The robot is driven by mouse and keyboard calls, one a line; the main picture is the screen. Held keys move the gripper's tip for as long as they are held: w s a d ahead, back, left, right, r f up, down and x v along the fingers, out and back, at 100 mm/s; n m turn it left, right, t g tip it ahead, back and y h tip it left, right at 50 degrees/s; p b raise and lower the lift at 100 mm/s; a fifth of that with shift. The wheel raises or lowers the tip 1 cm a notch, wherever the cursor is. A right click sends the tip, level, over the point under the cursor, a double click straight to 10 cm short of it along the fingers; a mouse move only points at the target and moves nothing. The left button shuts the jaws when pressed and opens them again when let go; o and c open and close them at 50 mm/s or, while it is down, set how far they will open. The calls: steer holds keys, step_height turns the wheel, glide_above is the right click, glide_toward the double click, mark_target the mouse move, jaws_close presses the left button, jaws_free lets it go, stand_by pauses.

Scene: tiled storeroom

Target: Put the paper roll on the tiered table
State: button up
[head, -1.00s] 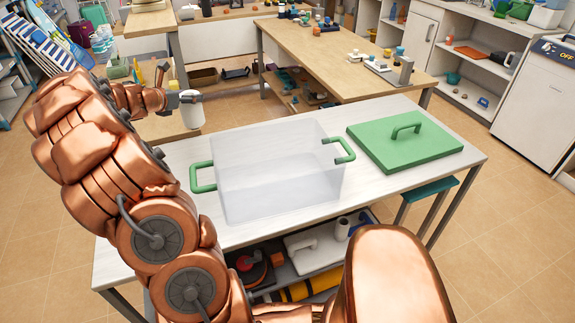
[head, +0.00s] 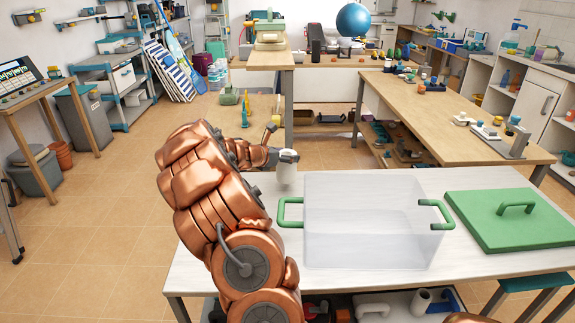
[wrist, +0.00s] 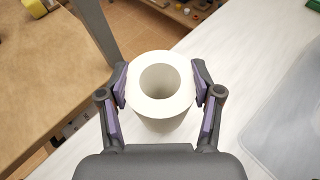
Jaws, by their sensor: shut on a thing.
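A white paper roll (head: 287,172) is held upright in my gripper (head: 285,157), by the left end of the white table. In the wrist view, the roll (wrist: 160,122) sits between the purple pads of my gripper (wrist: 160,84), its open top facing the camera. Whether the roll's base touches the tabletop is unclear. Several tables have lower levels: the white table (head: 225,262), the long wooden table (head: 440,108) and the wooden table at the back (head: 262,62).
A clear bin (head: 365,225) with green handles stands on the white table, right of the roll. Its green lid (head: 515,225) lies at the right end. A blue ball (head: 354,19) is at the back. Tiled floor (head: 100,220) is open at left.

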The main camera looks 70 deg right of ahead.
steer(key=shift+s+f, duration=0.1)
steer(key=shift+f, duration=1.55)
steer(key=shift+f, duration=0.15)
steer(key=o, duration=1.2)
glide_toward(282, 164)
steer(key=shift+w+d+f+b, duration=0.2)
steer(key=shift+d+f+b, duration=0.15)
steer(key=shift+d, duration=0.3)
